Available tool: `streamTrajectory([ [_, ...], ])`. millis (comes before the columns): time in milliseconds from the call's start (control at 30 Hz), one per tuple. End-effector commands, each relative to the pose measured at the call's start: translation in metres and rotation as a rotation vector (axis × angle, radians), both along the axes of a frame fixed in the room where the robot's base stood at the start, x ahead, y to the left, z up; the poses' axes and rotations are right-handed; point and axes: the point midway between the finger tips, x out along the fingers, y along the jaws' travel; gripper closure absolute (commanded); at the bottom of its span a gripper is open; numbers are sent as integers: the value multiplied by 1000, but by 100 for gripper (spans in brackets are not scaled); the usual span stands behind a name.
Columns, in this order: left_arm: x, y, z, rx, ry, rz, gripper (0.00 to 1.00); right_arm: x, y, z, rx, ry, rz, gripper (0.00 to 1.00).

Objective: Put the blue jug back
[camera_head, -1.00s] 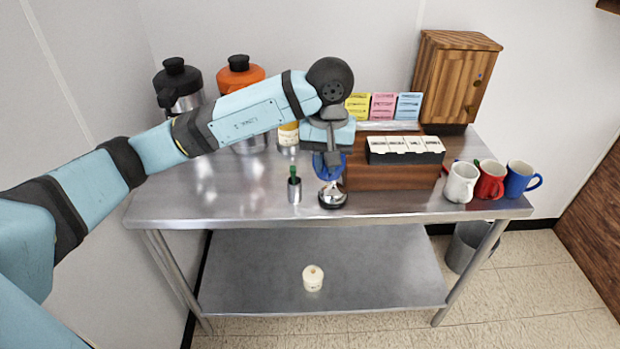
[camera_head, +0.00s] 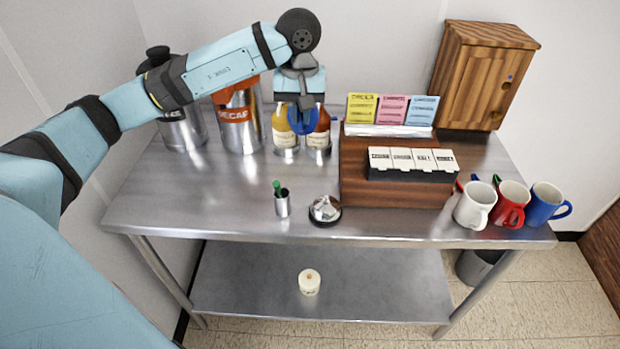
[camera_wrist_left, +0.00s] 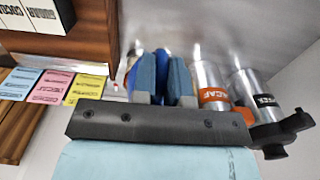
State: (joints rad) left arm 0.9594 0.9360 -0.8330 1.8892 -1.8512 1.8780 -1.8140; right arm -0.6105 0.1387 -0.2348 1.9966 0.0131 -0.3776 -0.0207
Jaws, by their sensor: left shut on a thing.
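My left gripper (camera_head: 303,118) is high over the back of the metal table (camera_head: 220,200), in front of two bottles. It is shut on a bright blue thing, which I take for the blue jug (camera_wrist_left: 161,62). In the wrist view it shows as a narrow blue strip between the two fingers. Most of it is hidden by the fingers, so its shape cannot be told. The gripper appears above the tabletop. My right gripper is not in view.
Bottles (camera_head: 285,130) and an orange-banded dispenser (camera_head: 238,120) stand behind. A small metal cup (camera_head: 282,205) and a round black-rimmed metal item (camera_head: 325,210) sit near the front. A wooden organizer (camera_head: 390,195) and several mugs, one blue (camera_head: 545,205), stand right. The left front tabletop is clear.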

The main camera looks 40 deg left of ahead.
Motion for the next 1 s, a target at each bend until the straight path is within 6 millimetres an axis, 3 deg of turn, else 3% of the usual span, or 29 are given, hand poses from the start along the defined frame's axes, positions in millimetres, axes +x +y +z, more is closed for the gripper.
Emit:
streamTrajectory([
  [500, -2, 0, -120, 0, 4, 1, 100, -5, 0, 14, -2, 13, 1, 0],
  [600, -2, 0, -138, 1, 3, 1, 100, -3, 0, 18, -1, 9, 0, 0],
  [1000, -2, -1, -175, -1, 2, 1, 100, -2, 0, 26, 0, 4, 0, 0],
])
